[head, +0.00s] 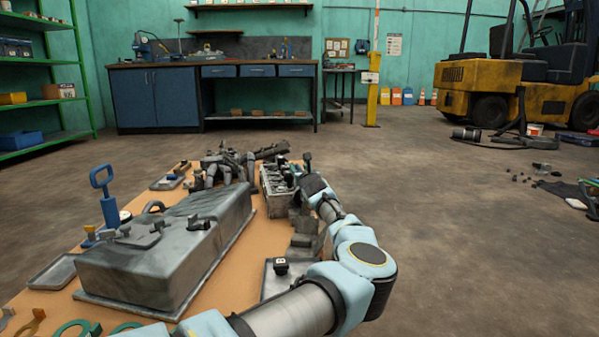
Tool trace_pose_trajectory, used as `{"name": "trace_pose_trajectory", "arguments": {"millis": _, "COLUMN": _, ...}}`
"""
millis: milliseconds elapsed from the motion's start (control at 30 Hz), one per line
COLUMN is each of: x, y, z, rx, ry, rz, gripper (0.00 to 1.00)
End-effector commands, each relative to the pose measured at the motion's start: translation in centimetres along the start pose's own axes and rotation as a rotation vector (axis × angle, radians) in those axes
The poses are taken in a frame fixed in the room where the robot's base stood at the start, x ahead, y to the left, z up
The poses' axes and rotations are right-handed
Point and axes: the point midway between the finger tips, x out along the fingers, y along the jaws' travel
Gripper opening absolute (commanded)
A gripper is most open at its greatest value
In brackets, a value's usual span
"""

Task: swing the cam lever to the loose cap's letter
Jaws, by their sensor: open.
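A small black piece with a pale mark (281,265) sits on a grey plate (272,290) at the front right of the bench; it may be the loose cap, but its letter is too small to read. A grey engine block or head (278,206) with a row of dark parts on top stands at the bench's right side. I cannot pick out the cam lever with certainty. My gripper (303,176) is at the block's right end, open, its fingers partly hidden by my wrist. I cannot tell whether it touches anything.
A large grey metal cover or tank (160,255) fills the left of the orange-brown bench top (245,243). A blue-handled tool (107,200) stands behind it. Grey machine parts (225,165) lie at the far end.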

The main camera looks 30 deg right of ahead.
Motion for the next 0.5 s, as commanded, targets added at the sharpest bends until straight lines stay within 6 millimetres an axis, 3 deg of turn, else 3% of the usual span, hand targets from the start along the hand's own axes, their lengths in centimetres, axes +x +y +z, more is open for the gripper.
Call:
{"name": "trace_pose_trajectory", "arguments": {"millis": 100, "x": -0.02, "y": 0.00, "z": 0.02, "rx": 0.000, "ry": 0.000, "rz": 0.000, "gripper": 0.50}}
{"name": "trace_pose_trajectory", "arguments": {"millis": 500, "x": -0.03, "y": 0.01, "z": 0.01, "rx": 0.000, "ry": 0.000, "rz": 0.000, "gripper": 0.05}}
